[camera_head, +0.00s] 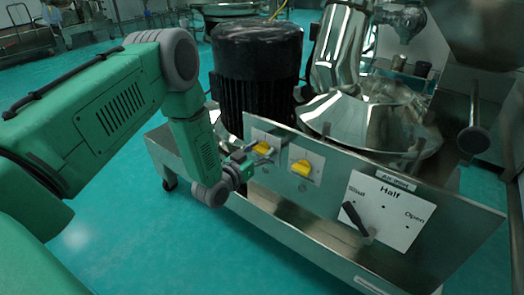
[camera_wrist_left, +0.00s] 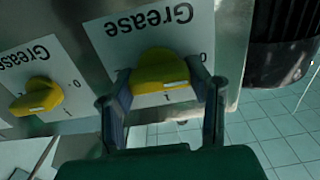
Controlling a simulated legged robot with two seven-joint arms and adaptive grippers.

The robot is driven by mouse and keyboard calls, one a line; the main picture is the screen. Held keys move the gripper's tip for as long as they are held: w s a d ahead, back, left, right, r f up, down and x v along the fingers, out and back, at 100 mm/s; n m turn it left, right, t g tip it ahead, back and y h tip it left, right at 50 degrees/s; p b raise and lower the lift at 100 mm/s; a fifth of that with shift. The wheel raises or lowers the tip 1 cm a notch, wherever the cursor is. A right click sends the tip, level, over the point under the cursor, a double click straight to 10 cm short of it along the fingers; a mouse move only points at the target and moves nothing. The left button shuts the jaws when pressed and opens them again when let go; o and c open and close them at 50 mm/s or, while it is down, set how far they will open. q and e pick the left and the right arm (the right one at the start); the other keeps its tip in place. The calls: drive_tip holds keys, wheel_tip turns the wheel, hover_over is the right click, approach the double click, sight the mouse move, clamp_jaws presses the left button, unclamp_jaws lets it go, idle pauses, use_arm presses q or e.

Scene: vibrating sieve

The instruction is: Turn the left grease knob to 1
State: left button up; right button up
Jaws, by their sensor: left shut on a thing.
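The left grease knob (camera_head: 263,147) is yellow, on a white plate at the left end of the metal panel. In the left wrist view this knob (camera_wrist_left: 158,72) appears upside down under the word "Grease", with 0 and 1 marks beside it. Its white line lies near the 1 side; the exact setting is hard to tell. My left gripper (camera_head: 256,153) is at the knob, its fingers on either side; in the wrist view the fingers (camera_wrist_left: 164,92) are shut on it. My right gripper is not in view.
A second yellow grease knob (camera_head: 301,168) sits just right of the first; it also shows in the wrist view (camera_wrist_left: 37,97). Further right is a black lever (camera_head: 355,218) on a Shut/Half/Open plate (camera_head: 383,212). A black motor (camera_head: 256,75) stands behind the panel.

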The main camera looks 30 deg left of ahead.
use_arm(q)
drive_tip(key=shift+a+m, duration=0.1)
drive_tip(key=shift+m, duration=0.2)
drive_tip(key=m, duration=0.1)
drive_tip(key=m+p, duration=0.1)
drive_tip(key=shift+d+m+p, duration=0.3)
drive_tip(key=shift+m, duration=0.1)
drive_tip(key=m+p, duration=0.1)
drive_tip(key=m, duration=0.1)
drive_tip(key=shift+f+m, duration=0.1)
drive_tip(key=shift+m, duration=0.2)
drive_tip(key=m, duration=0.2)
drive_tip(key=shift+s+m+p, duration=0.1)
drive_tip(key=shift+m+p, duration=0.25)
drive_tip(key=shift+m, duration=0.05)
drive_tip(key=m, duration=0.4)
drive_tip(key=shift+d+f+m+p, duration=0.15)
drive_tip(key=shift+f+m+p, duration=0.1)
drive_tip(key=shift+m+p, duration=0.05)
drive_tip(key=shift+s+f+m, duration=0.1)
drive_tip(key=shift+f+m, duration=0.05)
drive_tip(key=shift+m, duration=0.95)
drive_tip(key=shift+f+m, duration=0.1)
drive_tip(key=shift+m, duration=1)
drive_tip(key=o, duration=1.2)
drive_tip(key=shift+r, duration=0.1)
